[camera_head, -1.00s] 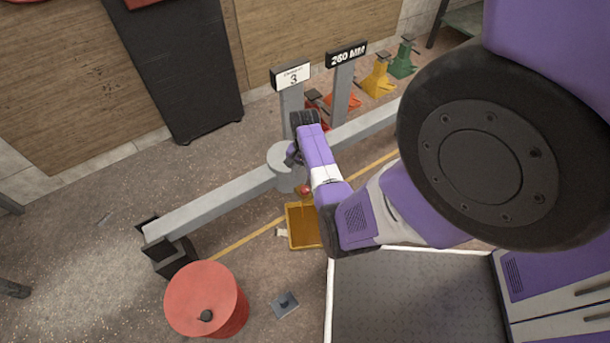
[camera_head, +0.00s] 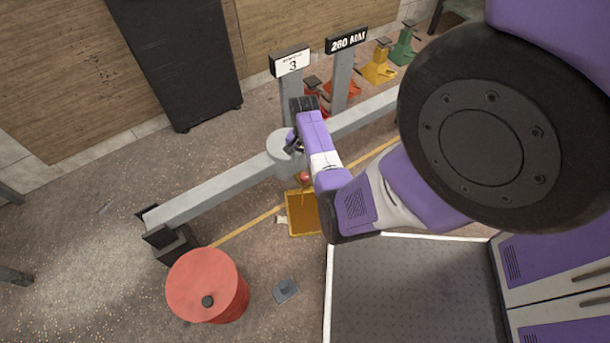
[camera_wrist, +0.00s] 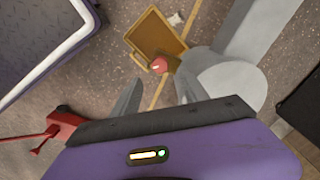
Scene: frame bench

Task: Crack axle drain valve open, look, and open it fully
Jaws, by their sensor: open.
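The grey axle beam (camera_head: 215,195) runs across the floor area, with a round housing (camera_head: 283,146) at its middle. A red knob (camera_head: 304,177), apparently the drain valve's, shows below the housing and in the wrist view (camera_wrist: 159,65). An amber drain tray (camera_head: 304,222) lies beneath; a thin amber line shows between knob and tray, but I cannot tell whether it is running fluid. My gripper (camera_head: 293,145) is beside the housing. In the wrist view its two fingers (camera_wrist: 158,88) are apart and empty, with the knob just beyond the gap. The valve's setting is unclear.
A red drum (camera_head: 207,287) stands at front left, near a small grey plate (camera_head: 286,291). Signposts (camera_head: 347,40) and coloured axle stands (camera_head: 379,66) are behind the beam.

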